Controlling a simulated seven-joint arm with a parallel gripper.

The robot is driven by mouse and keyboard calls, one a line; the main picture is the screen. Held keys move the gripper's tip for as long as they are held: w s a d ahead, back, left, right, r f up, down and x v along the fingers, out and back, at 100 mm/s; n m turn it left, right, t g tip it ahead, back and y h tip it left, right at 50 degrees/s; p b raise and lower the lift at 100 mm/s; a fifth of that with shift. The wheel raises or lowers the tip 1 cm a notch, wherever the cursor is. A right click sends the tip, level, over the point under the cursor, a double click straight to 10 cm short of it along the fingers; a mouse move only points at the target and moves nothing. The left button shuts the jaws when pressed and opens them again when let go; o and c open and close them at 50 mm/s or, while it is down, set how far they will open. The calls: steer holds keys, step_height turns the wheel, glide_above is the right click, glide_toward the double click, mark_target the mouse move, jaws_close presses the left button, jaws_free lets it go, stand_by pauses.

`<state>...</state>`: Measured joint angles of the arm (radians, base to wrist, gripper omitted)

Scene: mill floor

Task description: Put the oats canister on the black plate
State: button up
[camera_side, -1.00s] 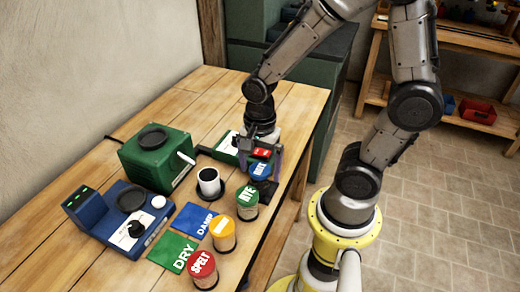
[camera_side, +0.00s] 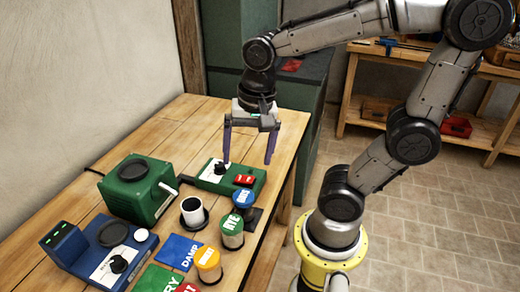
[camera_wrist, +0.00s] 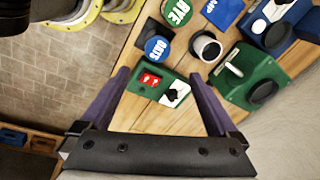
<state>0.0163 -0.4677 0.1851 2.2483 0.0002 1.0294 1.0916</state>
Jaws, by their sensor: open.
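The oats canister (camera_side: 243,199) has a blue lid and stands upright near the table's right edge. In the wrist view its lid (camera_wrist: 157,48) reads OATS. A flat black plate (camera_side: 254,217) shows from under and beside the canister; the canister appears to stand on it, though their contact is mostly hidden. The plate also shows in the wrist view (camera_wrist: 151,29). My gripper (camera_side: 248,163) is open and empty, pointing down above the green box with red buttons, beyond the canister and higher than it. Its purple fingers touch nothing in the wrist view (camera_wrist: 160,85).
The green box with red buttons (camera_side: 217,183) is beside the canister. The rye canister (camera_side: 232,229), an orange-lidded canister (camera_side: 208,264), a white cup (camera_side: 193,211), a green machine (camera_side: 136,192) and a blue device (camera_side: 92,262) stand nearby. The table's far end is clear.

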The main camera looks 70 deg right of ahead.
steer(key=s+n+t, duration=0.1)
steer(key=n, duration=0.3)
steer(key=s+r+n+t, duration=0.1)
steer(key=n, duration=0.3)
steer(key=s+r+n+t, duration=0.1)
steer(key=s+n+t, duration=0.1)
steer(key=n, duration=0.2)
steer(key=shift+a+r+n, duration=0.15)
steer(key=shift+r+n, duration=0.05)
steer(key=shift+n, duration=0.2)
